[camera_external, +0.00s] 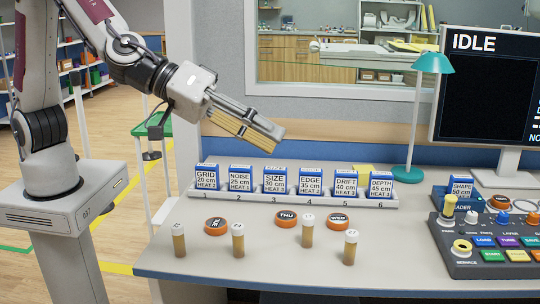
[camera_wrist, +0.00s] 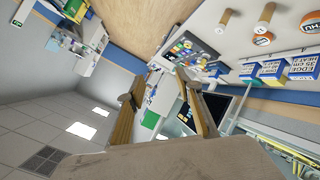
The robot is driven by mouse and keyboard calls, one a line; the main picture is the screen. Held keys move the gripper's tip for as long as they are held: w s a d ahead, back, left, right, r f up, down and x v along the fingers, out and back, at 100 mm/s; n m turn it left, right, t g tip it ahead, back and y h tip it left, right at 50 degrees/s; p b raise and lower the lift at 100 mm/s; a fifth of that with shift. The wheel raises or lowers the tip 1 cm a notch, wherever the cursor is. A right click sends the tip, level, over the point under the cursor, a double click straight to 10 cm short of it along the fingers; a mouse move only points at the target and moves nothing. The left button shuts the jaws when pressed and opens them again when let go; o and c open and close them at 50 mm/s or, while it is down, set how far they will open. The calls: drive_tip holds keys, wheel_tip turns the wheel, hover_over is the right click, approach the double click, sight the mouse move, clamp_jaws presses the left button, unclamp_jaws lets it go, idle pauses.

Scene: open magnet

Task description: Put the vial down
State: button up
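Several amber vials with pale caps stand upright on the front of the table: one at the left (camera_external: 179,240), one beside it (camera_external: 238,241), one in the middle (camera_external: 307,231) and one at the right (camera_external: 350,248). Two of the vials also show at the top of the wrist view (camera_wrist: 225,20). My gripper (camera_external: 267,140) is raised well above the table, behind the vials and over the row of boxes, tilted down to the right. In the wrist view its two fingers (camera_wrist: 160,92) are apart with nothing between them.
Orange labelled discs (camera_external: 286,218) lie among the vials. A white rack (camera_external: 300,199) of blue-and-white boxes stands behind them. A control console (camera_external: 485,240), a teal lamp (camera_external: 411,130) and a monitor (camera_external: 490,85) reading IDLE are at the right. The table's front edge is clear.

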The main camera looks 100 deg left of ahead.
drive_tip(key=s+a+r+m+g+h, duration=0.1)
drive_tip(key=s+a+r+m+h, duration=0.15)
drive_tip(key=s, duration=0.45)
drive_tip(key=s+a+r+m+g+h, duration=0.1)
drive_tip(key=s+a+r+m+g, duration=0.2)
drive_tip(key=s, duration=0.5)
drive_tip(key=s+a+f+m+g+y, duration=0.1)
drive_tip(key=s+a+f+y, duration=0.1)
drive_tip(key=s+a, duration=0.4)
drive_tip(key=s+a+f+m+g+y, duration=0.1)
drive_tip(key=s+a, duration=0.5)
drive_tip(key=s, duration=1)
wheel_tip(320, 180, down, 3)
drive_tip(key=shift+s+a+r+m+g+y, duration=0.2)
drive_tip(key=shift+s+m+g+y, duration=0.1)
drive_tip(key=shift+m+g+y, duration=0.15)
drive_tip(key=shift+o, duration=0.6)
